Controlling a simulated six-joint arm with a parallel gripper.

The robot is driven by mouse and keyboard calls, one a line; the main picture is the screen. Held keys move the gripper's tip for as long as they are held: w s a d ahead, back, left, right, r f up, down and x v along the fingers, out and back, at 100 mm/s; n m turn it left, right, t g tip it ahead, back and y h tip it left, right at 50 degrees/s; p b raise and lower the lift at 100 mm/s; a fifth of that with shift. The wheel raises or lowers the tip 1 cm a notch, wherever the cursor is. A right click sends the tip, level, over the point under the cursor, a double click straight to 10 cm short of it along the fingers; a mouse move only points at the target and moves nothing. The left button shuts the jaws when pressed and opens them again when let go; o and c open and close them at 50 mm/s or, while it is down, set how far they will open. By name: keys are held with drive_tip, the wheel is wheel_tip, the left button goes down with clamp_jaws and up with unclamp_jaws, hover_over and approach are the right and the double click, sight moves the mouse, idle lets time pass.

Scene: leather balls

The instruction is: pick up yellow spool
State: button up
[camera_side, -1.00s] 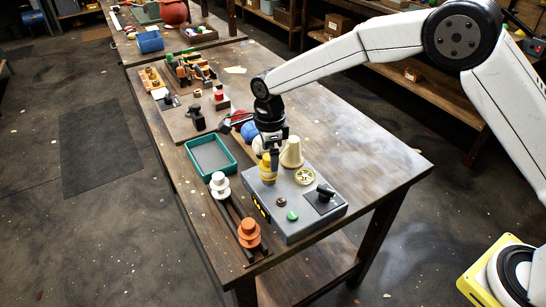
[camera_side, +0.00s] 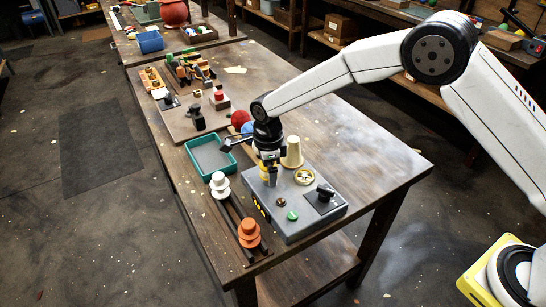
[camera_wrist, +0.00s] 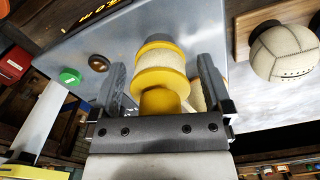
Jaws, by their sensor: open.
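The yellow spool (camera_wrist: 161,67), wound with a pale band between yellow flanges, stands on the grey control box (camera_side: 300,213). In the wrist view it lies between the two fingers of my gripper (camera_wrist: 163,85). The fingers are on either side of it, and a gap shows between each finger and the spool. In the side view my gripper (camera_side: 269,178) is over the box's back left corner and hides most of the spool. I cannot tell there how low the fingertips are.
A cream cone (camera_side: 293,152) stands close to the right of my gripper. A teal tray (camera_side: 211,158), white spool (camera_side: 220,186) and orange spool (camera_side: 249,233) are left. A stitched pale ball (camera_wrist: 286,52) is nearby.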

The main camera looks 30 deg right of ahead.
drive_tip(key=c, duration=1.3)
drive_tip(key=shift+o, duration=0.2)
drive_tip(key=shift+r, duration=0.15)
drive_tip(key=shift+r, duration=0.45)
wheel_tip(320, 180, up, 2)
drive_tip(key=s+d+r, duration=0.4)
drive_tip(key=s+r, duration=0.5)
drive_tip(key=s, duration=0.4)
drive_tip(key=shift+s+r, duration=0.2)
drive_tip(key=shift+r, duration=0.2)
